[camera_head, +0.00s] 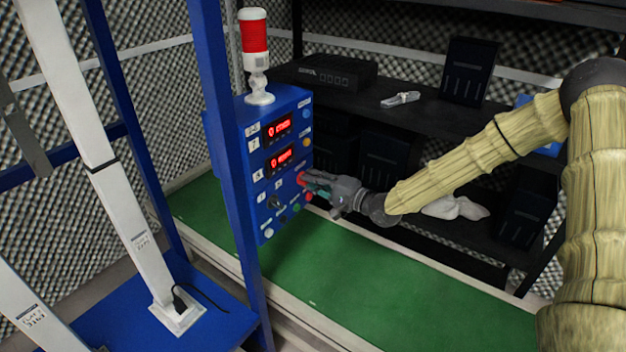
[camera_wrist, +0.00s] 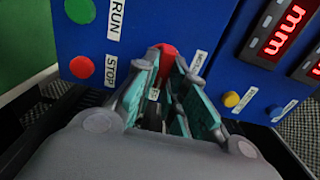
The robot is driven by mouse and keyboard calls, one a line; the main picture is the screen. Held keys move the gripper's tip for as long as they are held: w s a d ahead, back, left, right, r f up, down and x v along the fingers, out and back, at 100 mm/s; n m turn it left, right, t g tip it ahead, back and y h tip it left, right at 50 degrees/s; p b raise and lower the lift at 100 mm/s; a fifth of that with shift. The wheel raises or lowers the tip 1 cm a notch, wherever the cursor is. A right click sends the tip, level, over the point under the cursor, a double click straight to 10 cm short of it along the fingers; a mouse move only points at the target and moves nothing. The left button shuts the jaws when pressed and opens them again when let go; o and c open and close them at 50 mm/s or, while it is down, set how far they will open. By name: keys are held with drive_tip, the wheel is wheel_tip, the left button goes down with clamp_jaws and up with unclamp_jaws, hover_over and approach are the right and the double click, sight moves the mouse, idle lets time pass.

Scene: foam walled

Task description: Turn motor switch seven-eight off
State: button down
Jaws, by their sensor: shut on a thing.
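The blue control panel (camera_head: 242,150) stands at the left of the green bench, its face full of knobs, buttons and red displays. My gripper (camera_head: 308,182) reaches the panel's right edge from the right. In the wrist view my gripper (camera_wrist: 166,78) has its fingertips closed on the sides of a red knob (camera_wrist: 166,52). A white label (camera_wrist: 197,62) sits just right of this knob; its text is too small to read surely. The knob's lower part and its angle are hidden by the fingers. No switch marked seven-eight can be made out.
In the wrist view, a green button (camera_wrist: 80,10) and a red button (camera_wrist: 82,67) sit left, by RUN and STOP labels. A yellow button (camera_wrist: 231,99) and a red display (camera_wrist: 280,28) are right. A blue post (camera_head: 225,150) stands before the panel; a black shelf (camera_head: 420,112) is behind.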

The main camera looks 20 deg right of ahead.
drive_tip(key=shift+d, duration=0.1)
idle(0.3)
drive_tip(key=c, duration=1.5)
unclamp_jaws()
drive_tip(key=v, duration=1.2)
drive_tip(key=shift+d, duration=0.1)
